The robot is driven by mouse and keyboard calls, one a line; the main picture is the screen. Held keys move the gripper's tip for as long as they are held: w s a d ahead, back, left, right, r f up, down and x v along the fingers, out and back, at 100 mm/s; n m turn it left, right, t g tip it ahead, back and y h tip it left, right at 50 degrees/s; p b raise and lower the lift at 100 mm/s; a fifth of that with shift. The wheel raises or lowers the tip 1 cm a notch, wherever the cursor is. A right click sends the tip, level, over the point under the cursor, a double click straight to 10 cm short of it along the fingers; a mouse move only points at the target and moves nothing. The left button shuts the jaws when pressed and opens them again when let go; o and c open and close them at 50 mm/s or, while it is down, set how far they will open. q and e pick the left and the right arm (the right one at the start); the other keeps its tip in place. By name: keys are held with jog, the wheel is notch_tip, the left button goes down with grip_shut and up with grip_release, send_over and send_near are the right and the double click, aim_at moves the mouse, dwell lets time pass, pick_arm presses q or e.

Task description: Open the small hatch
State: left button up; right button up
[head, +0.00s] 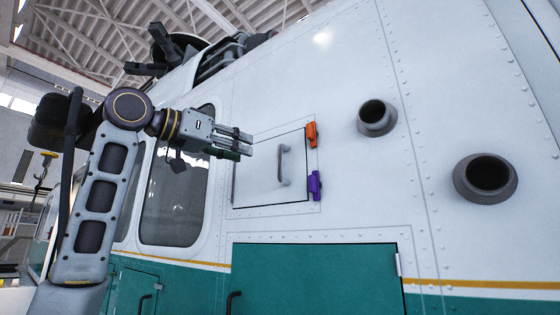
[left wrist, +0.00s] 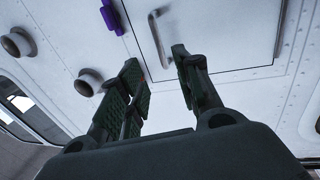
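The small hatch (head: 258,180) is a white square panel on the helicopter's side, and it looks shut. It has a grey vertical bar handle (head: 284,166) near its right edge. An orange latch (head: 311,134) is at its upper right edge and a purple latch (head: 315,185) at its lower right. My left gripper (head: 246,144) is open and empty, in front of the hatch's upper left, left of the handle. The left wrist view shows the spread fingers (left wrist: 157,68), the hatch (left wrist: 225,35), handle (left wrist: 158,40) and purple latch (left wrist: 111,17). The orange latch is outside that view.
A larger green door (head: 315,280) lies below the hatch. Two round ports, one nearer (head: 376,116) and one farther right (head: 486,177), stick out from the white wall. A dark window (head: 174,195) is left of the hatch, behind my left arm.

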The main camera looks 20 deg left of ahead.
aim_at(280, 174)
pick_arm(q)
jog(key=p+x, duration=0.4)
jog(key=x, duration=0.9)
jog(key=shift+w+d, duration=0.25)
jog(key=shift+c, duration=0.3)
grip_shut()
